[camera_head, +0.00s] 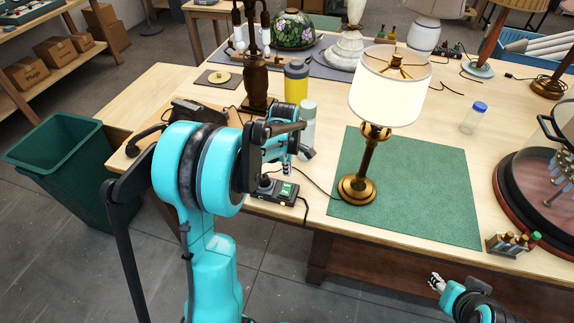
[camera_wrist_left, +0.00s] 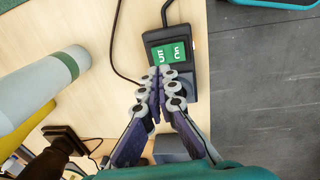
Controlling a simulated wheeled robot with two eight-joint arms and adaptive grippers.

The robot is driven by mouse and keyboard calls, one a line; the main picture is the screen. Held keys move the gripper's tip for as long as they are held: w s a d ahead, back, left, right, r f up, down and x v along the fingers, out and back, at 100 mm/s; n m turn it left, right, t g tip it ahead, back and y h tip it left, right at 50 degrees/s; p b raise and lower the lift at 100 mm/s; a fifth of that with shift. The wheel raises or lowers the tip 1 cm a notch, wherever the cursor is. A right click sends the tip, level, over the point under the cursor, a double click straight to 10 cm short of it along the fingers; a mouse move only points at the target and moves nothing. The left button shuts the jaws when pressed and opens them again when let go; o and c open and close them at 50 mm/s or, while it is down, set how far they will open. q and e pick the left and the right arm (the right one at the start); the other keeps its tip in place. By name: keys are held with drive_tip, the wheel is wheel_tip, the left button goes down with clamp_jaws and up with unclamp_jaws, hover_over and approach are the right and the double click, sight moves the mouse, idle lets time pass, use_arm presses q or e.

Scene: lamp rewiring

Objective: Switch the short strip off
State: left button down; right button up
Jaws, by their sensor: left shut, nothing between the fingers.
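The short strip (camera_head: 275,190) is a small dark box near the table's front edge, left of the green mat. Its green switch (camera_head: 286,189) faces up, and a dark plug and cables are at its ends. In the left wrist view the strip (camera_wrist_left: 187,83) shows a green rocker with white lettering (camera_wrist_left: 171,57). My left gripper (camera_head: 289,166) is above the strip. Its fingers are shut and empty, with the tips (camera_wrist_left: 164,73) at the lower edge of the green rocker; I cannot tell whether they touch. My right gripper (camera_head: 436,281) is low, off the table's front edge, too small to read.
A brass lamp (camera_head: 377,159) with a bright cream shade stands on the green mat (camera_head: 430,200). A yellow bottle (camera_head: 296,82) and a pale bottle (camera_head: 307,122) stand behind my left gripper. A glass dome (camera_head: 562,135) is at the right. A green bin (camera_head: 62,160) stands left of the table.

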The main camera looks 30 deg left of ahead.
sight(288, 185)
use_arm(q)
drive_tip(key=f, duration=0.2)
drive_tip(key=f+b, duration=0.1)
drive_tip(key=f, duration=0.2)
drive_tip(key=w+f, duration=0.1)
drive_tip(key=f, duration=0.1)
drive_tip(key=shift+a+f+b, duration=0.1)
drive_tip(key=shift+f+b, duration=0.05)
drive_tip(key=shift+b, duration=0.2)
drive_tip(key=shift+f, duration=0.1)
drive_tip(key=shift+w+f+b, duration=0.1)
drive_tip(key=shift+f+b, duration=0.3)
drive_tip(key=shift+b, duration=0.1)
drive_tip(key=shift+r, duration=0.15)
